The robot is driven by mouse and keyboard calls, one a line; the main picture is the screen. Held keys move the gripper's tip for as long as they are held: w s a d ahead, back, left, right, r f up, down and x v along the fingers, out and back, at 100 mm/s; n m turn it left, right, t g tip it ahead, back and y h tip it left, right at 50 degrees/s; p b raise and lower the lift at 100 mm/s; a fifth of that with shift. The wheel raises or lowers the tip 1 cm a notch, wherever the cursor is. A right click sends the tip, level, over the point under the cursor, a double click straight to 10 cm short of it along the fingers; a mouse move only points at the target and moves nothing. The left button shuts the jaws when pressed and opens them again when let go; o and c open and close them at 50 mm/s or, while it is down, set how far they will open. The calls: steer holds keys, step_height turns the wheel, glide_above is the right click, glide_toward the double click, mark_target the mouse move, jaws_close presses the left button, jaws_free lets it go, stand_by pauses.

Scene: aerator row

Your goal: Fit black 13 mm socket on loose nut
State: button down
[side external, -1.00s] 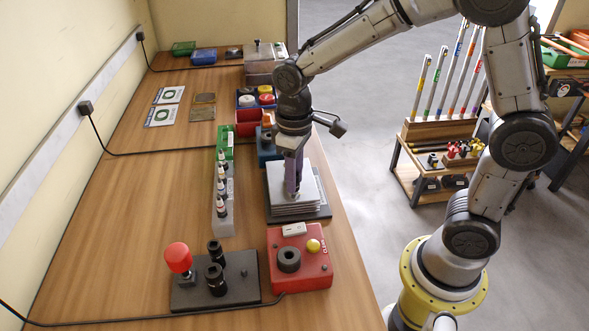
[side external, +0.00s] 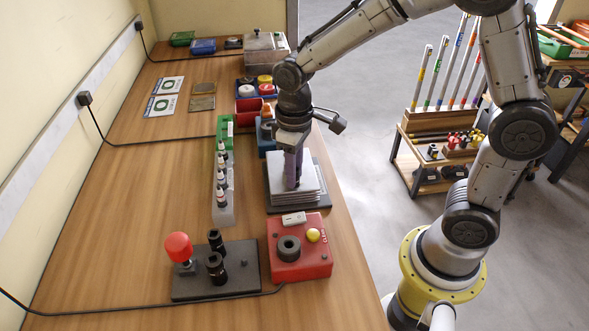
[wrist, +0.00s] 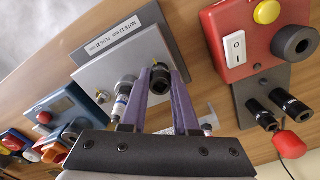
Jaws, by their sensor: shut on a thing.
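My gripper (wrist: 158,76) has two purple fingers, shut on a black socket (wrist: 160,84) that points down at the grey plate (wrist: 178,47). In the side external view my gripper (side external: 293,183) is over the stacked plates (side external: 309,198).
A dark rack (side external: 190,290) holds two black sockets (side external: 215,268) and a red knob (side external: 178,247). A red box (side external: 300,266) with a dark ring and yellow button stands near the plates. A clear tray (side external: 222,215) with small bottle-like parts is to the left. Bare table lies further left.

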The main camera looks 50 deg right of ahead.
steer(key=shift+f, duration=0.15)
steer(key=c, duration=0.6)
jaws_free()
steer(key=shift+r, duration=3.5)
